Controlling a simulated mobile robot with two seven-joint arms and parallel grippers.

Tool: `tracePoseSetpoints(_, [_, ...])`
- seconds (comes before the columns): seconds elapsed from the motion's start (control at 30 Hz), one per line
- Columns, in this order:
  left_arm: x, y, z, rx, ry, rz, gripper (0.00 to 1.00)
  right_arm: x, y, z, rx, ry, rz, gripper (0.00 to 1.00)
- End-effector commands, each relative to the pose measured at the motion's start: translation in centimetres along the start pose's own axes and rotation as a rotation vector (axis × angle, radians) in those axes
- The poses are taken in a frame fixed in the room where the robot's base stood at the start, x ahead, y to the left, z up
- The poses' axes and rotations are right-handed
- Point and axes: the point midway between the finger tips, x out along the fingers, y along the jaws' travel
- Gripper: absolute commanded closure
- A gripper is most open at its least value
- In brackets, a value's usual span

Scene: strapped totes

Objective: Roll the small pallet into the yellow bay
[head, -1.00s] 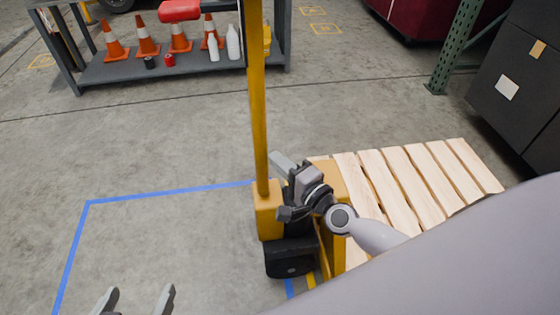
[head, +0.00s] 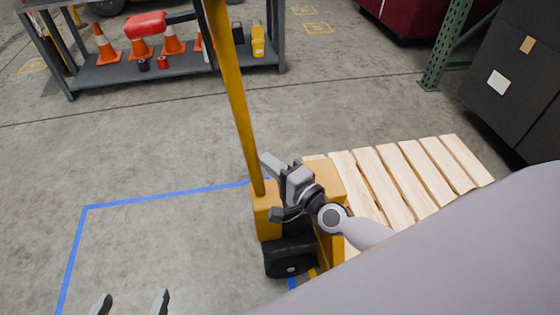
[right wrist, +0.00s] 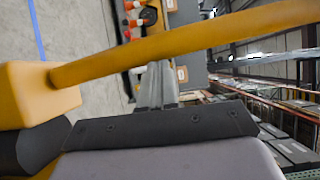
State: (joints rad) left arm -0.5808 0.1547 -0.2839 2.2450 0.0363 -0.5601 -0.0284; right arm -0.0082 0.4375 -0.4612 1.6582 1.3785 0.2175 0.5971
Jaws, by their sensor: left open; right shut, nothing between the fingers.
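The small pallet (head: 405,185) is pale wooden slats at the right in the head view, behind the yellow body (head: 328,185) of a pallet jack. The jack's yellow handle bar (head: 235,105) leans up and left to a red grip (head: 145,23). My right gripper (head: 268,162) is shut and empty, close beside the lower bar; contact cannot be told. In the right wrist view its fingers (right wrist: 157,80) show near the bar (right wrist: 185,38). My left gripper (head: 134,302) is open and empty at the bottom left edge. I cannot make out the yellow bay.
A blue floor outline (head: 165,195) lies left of the jack. A grey shelf (head: 110,78) with orange cones (head: 105,45) stands at the back. A green rack post (head: 445,50) and dark boxes (head: 510,80) stand on the right. The floor on the left is clear.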

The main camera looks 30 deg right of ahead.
Motion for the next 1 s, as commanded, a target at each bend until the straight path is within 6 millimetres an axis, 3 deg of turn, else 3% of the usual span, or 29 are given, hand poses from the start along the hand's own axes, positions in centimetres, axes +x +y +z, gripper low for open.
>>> tracePoseSetpoints(0.27, [0.0, 0.0, -0.1, 0.000, 0.001, 0.000, 0.00, -0.3, 0.1, -0.2, -0.002, 0.004, 0.001, 1.00])
tracePoseSetpoints(0.7, [-0.2, -0.1, -0.3, 0.011, 0.002, -0.007, 0.00, -5.8, 0.1, -0.1, -0.003, 0.002, 0.003, 1.00])
tracePoseSetpoints(1.0, [-0.3, -0.2, -0.2, 0.012, -0.001, -0.009, 0.00, -7.1, 0.0, -0.1, -0.002, 0.001, 0.000, 1.00])
